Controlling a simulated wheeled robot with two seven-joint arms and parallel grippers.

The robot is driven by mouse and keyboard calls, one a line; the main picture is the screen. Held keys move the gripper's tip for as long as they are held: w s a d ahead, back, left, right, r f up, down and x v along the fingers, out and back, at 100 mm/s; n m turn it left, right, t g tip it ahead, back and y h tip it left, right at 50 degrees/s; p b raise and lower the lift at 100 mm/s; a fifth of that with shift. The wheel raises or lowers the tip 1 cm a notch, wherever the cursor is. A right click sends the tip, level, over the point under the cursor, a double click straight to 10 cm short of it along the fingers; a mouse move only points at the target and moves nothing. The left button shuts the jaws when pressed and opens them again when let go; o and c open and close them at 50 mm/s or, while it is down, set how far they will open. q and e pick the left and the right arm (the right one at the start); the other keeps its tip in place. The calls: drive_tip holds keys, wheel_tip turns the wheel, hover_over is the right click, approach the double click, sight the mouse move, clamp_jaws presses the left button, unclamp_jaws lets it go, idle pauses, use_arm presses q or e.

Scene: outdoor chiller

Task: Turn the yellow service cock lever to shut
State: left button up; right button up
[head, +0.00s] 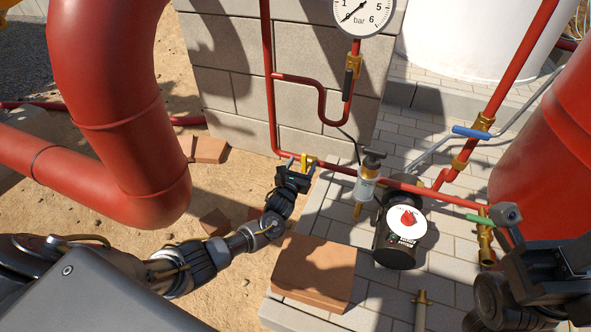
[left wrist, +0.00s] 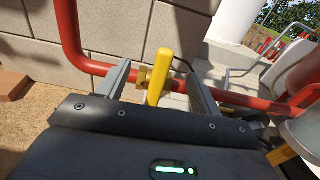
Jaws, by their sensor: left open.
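The yellow service cock lever (left wrist: 158,76) sticks up from a small brass body (left wrist: 143,78) on the red pipe in the left wrist view. In the head view the lever (head: 309,160) is small and partly hidden by my gripper. My left gripper (head: 300,160) is open at the lever. In the left wrist view its two fingers (left wrist: 158,80) stand on either side of the lever, with a visible gap on each side. My right gripper (head: 508,214) is at the right, beside a green valve handle (head: 477,219); its jaws are not clear.
A thin red pipe (head: 415,189) runs past the block wall (head: 235,110). A clear-bodied fitting (head: 366,185) and a black canister (head: 397,245) stand right of the lever. A brick (head: 313,272) lies in front. A large red pipe (head: 110,90) fills the left.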

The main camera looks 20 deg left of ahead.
use_arm(q)
drive_tip(key=s+p, duration=0.4)
drive_tip(key=s, duration=0.2)
drive_tip(key=shift+s+d+p, duration=0.15)
drive_tip(key=shift+s+p, duration=0.05)
drive_tip(key=shift+p, duration=0.15)
drive_tip(key=s+p, duration=0.3)
drive_tip(key=s, duration=0.7)
drive_tip(key=shift+s+d, duration=0.3)
drive_tip(key=shift+s, duration=0.1)
